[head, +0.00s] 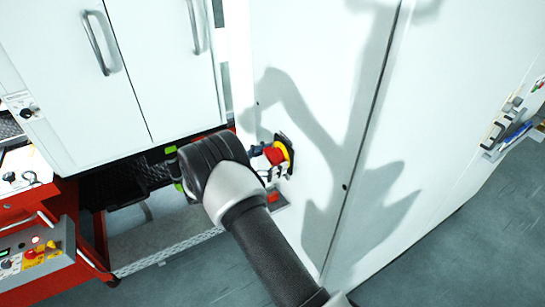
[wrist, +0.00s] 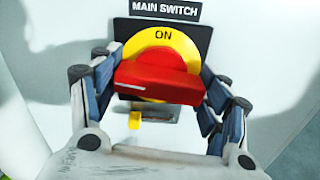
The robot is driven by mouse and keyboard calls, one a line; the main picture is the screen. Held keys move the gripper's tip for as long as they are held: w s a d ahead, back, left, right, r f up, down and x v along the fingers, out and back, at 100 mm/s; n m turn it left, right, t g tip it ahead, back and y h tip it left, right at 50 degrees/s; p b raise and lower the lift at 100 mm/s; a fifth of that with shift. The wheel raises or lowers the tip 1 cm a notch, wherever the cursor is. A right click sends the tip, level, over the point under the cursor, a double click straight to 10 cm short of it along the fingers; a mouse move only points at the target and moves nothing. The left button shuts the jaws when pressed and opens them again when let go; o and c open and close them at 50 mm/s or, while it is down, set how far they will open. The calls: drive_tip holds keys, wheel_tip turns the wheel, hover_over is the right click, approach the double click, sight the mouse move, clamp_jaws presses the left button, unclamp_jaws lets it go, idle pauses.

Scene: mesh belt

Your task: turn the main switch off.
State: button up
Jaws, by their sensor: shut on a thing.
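The main switch is on the front of a white cabinet. It has a black plate labelled MAIN SWITCH (wrist: 165,11), a yellow disc (wrist: 158,45) and a red handle (wrist: 157,80). The word ON shows at the top of the disc. The handle lies about crosswise in the wrist view. My gripper (wrist: 160,88) has a finger at each end of the handle and is shut on it. In the head view the switch's yellow disc (head: 286,151) shows just beyond my gripper (head: 272,163), and my wrist hides part of the switch.
The white cabinet (head: 300,60) rises close in front, with a door seam right of the switch. A small yellow piece (wrist: 135,120) is below the handle. A red machine with a control panel (head: 35,252) stands at left. Grey floor (head: 465,240) is open at lower right.

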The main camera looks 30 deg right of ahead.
drive_tip(key=shift+n, duration=0.6)
drive_tip(key=shift+f+n, duration=0.1)
drive_tip(key=shift+n, duration=0.2)
drive_tip(key=o, duration=0.8)
drive_tip(key=a, duration=1.2)
drive_tip(key=shift+s, duration=0.25)
